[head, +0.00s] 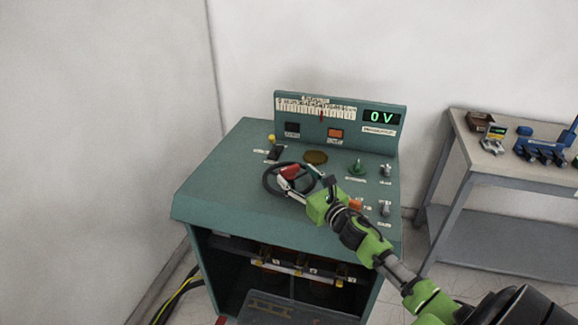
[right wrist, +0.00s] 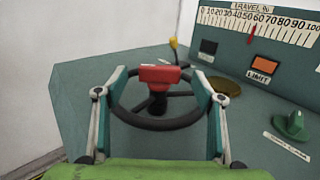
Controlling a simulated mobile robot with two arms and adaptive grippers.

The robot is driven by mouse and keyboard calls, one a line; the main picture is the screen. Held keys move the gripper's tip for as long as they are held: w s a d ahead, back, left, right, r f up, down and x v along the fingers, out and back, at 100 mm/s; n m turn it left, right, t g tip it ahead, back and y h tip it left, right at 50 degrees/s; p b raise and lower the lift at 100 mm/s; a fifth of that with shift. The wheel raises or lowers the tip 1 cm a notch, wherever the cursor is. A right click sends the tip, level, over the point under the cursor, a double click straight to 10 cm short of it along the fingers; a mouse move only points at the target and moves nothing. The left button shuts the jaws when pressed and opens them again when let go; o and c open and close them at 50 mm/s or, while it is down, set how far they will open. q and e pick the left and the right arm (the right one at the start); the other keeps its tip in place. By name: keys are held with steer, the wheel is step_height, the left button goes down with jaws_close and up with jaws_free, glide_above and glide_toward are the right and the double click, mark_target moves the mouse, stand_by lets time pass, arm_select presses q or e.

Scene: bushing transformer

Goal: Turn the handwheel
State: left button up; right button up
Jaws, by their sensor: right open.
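The handwheel (head: 267,187) is a black ring with spokes on the sloped top of the teal console, near its front middle. A red block (head: 289,171) shows at the wheel; in the right wrist view the block (right wrist: 163,74) appears over the far part of the rim (right wrist: 160,124). My right gripper (head: 298,177) is open at the wheel. In the right wrist view the fingers of this gripper (right wrist: 157,80) stand apart at the left and right of the wheel and the red block. I cannot tell whether they touch the rim. My left gripper is out of view.
The console's (head: 225,165) back panel has a travel scale with a red pointer and a display (head: 381,117) reading 0 V. A green knob (head: 357,168) and silver switches sit right of the wheel. A grey workbench (head: 480,150) with tools stands at the right.

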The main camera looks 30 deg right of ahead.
mark_target(291, 170)
steer(key=shift+w+r, duration=0.2)
steer(key=shift+w, duration=1.05)
steer(key=shift+w+f+p, duration=0.15)
steer(key=shift+w+p, duration=0.25)
steer(key=shift+w, duration=0.8)
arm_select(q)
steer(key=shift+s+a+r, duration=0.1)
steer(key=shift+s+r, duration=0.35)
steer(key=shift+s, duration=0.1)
arm_select(e)
steer(key=c, duration=1.6)
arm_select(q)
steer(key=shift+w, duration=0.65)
